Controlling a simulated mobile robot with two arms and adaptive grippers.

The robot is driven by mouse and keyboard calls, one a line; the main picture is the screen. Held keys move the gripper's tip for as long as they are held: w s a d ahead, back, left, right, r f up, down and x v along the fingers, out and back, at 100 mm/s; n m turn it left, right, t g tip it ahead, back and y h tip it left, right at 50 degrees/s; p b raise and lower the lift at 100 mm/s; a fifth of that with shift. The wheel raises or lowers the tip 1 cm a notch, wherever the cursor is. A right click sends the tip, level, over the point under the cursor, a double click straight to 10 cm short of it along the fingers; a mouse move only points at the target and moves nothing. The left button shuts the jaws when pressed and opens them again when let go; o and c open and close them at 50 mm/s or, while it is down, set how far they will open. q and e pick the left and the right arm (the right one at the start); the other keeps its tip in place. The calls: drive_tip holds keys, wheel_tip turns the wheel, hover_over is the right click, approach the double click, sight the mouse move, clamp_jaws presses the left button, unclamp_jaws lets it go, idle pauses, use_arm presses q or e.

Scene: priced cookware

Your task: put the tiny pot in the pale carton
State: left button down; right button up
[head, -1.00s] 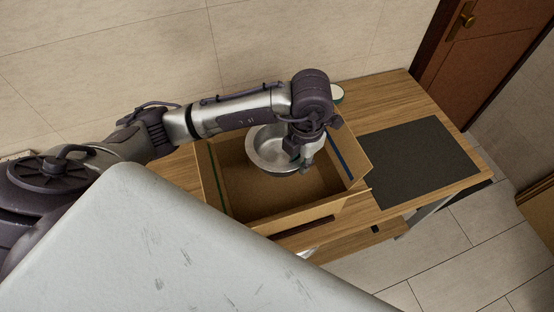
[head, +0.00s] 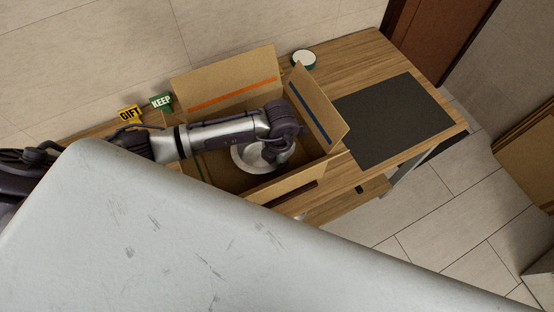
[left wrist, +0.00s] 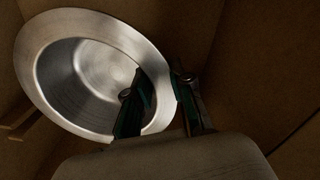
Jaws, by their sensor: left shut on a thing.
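The tiny pot is a round, shiny metal pan (head: 243,159), partly hidden under my left arm in the head view. The carton (head: 228,77) is a tan cardboard box with its flaps standing open, on the wooden table. My left gripper (head: 273,157) reaches down into it and is shut on the pot's rim. The left wrist view shows the fingers (left wrist: 157,88) pinching the rim, with the pot (left wrist: 80,85) tilted and cardboard walls around it. I cannot tell whether the pot touches the carton floor. My right gripper is not in view.
A dark mat (head: 393,120) lies right of the carton. A small white-topped round thing (head: 304,59) stands behind it. A yellow GIFT tag (head: 130,114) and a green KEEP tag (head: 162,102) stand at the left. A tiled wall is behind the table.

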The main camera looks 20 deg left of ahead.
use_arm(q)
drive_tip(key=shift+f, duration=0.5)
drive_tip(key=c, duration=1)
unclamp_jaws()
drive_tip(key=r+b, duration=0.1)
drive_tip(key=r, duration=0.4)
drive_tip(key=r+b, duration=0.2)
drive_tip(key=r, duration=0.3)
drive_tip(key=shift+d+r, duration=0.2)
drive_tip(key=shift+r, duration=0.15)
drive_tip(key=shift+r+b, duration=0.3)
drive_tip(key=shift+r, duration=0.4)
